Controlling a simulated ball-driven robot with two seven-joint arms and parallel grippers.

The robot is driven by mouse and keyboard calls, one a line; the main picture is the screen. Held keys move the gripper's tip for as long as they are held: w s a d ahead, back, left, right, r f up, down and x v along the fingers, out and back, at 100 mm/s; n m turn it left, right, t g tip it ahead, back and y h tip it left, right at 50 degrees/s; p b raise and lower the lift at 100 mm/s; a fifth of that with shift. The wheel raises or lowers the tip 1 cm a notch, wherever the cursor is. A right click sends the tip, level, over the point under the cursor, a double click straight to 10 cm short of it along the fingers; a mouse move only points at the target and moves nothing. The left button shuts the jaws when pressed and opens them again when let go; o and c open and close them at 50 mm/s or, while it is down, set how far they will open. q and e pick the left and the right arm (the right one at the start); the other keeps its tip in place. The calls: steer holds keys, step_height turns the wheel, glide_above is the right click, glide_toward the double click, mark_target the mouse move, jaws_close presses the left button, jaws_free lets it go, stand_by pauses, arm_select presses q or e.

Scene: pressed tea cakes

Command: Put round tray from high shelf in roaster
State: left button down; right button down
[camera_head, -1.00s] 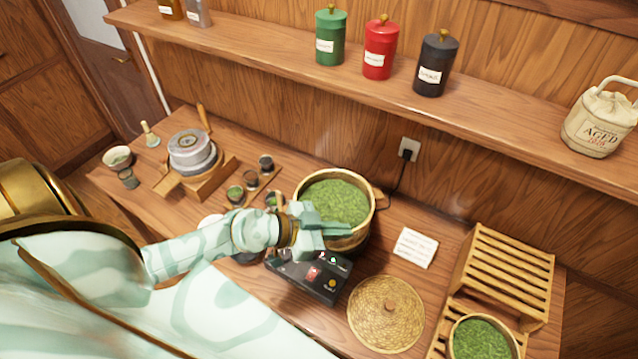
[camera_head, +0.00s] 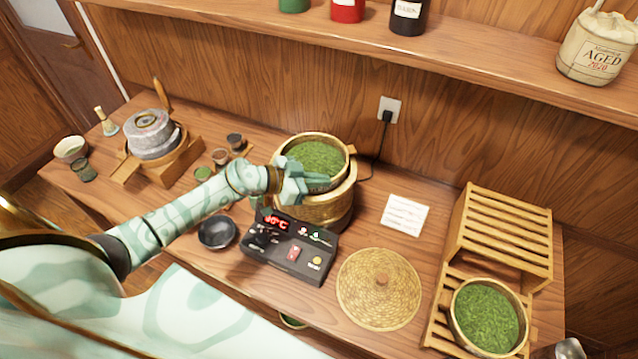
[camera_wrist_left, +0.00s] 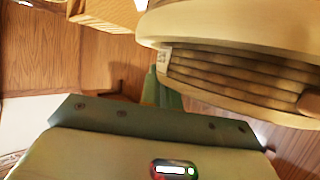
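A round tray (camera_head: 315,157) with a pale rim, filled with green leaves, is at the mouth of the round roaster (camera_head: 322,207). The tray sits slightly up and left of the roaster's centre; I cannot tell whether it rests on it or hangs just above. My left gripper (camera_head: 300,181) is shut on the tray's near rim, one finger on the inner side. In the left wrist view, a pale round rim and slatted surface (camera_wrist_left: 235,75) fill the upper right, beside a green finger (camera_wrist_left: 160,92). The rack's high shelf (camera_head: 505,235) is empty.
A second leaf-filled tray (camera_head: 486,318) is on the rack's low level. A black control box (camera_head: 290,250) stands in front of the roaster, with a woven lid (camera_head: 379,290) to its right and a dark bowl (camera_head: 217,232) to its left. The wall shelf (camera_head: 440,50) overhangs behind.

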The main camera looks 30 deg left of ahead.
arm_select(q)
steer(key=shift+r, duration=0.1)
steer(key=c, duration=1.6)
jaws_free()
steer(key=shift+c, duration=0.2)
steer(key=shift+s+a, duration=0.1)
steer(key=shift+s, duration=0.05)
steer(key=v, duration=1.1)
steer(key=shift+s+a+r+p, duration=0.2)
steer(key=shift+s+p, duration=0.05)
steer(key=shift+p, duration=0.15)
